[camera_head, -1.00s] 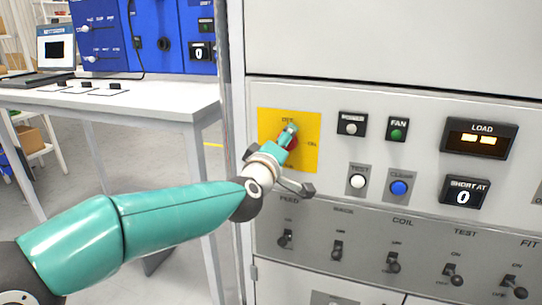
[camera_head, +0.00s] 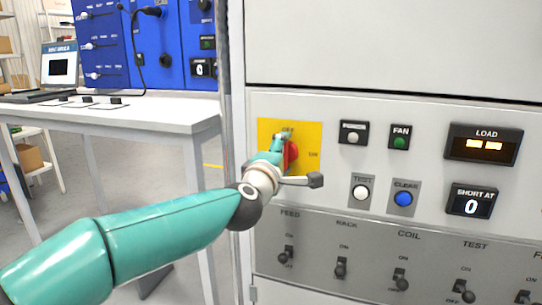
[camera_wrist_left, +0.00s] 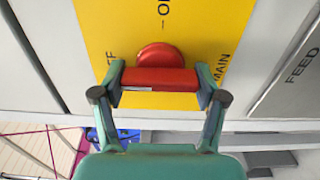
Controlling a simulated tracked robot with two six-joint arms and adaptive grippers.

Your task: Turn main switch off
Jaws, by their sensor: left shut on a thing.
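The main switch is a red rotary handle (camera_head: 291,154) on a yellow plate (camera_head: 311,137) at the left of the grey panel. OFF is printed above it and ON to its right. My left gripper (camera_head: 281,140) is at the handle and partly hides it. In the left wrist view the handle (camera_wrist_left: 158,80) sits between the two fingers of my left gripper (camera_wrist_left: 160,90), which is shut on it. My right gripper is not in view.
Close to the right are a white button (camera_head: 361,192), a blue button (camera_head: 403,198), the green FAN button (camera_head: 400,141) and a lit LOAD display (camera_head: 483,146). A row of toggles (camera_head: 341,267) runs below. A white table (camera_head: 160,115) with blue units stands left.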

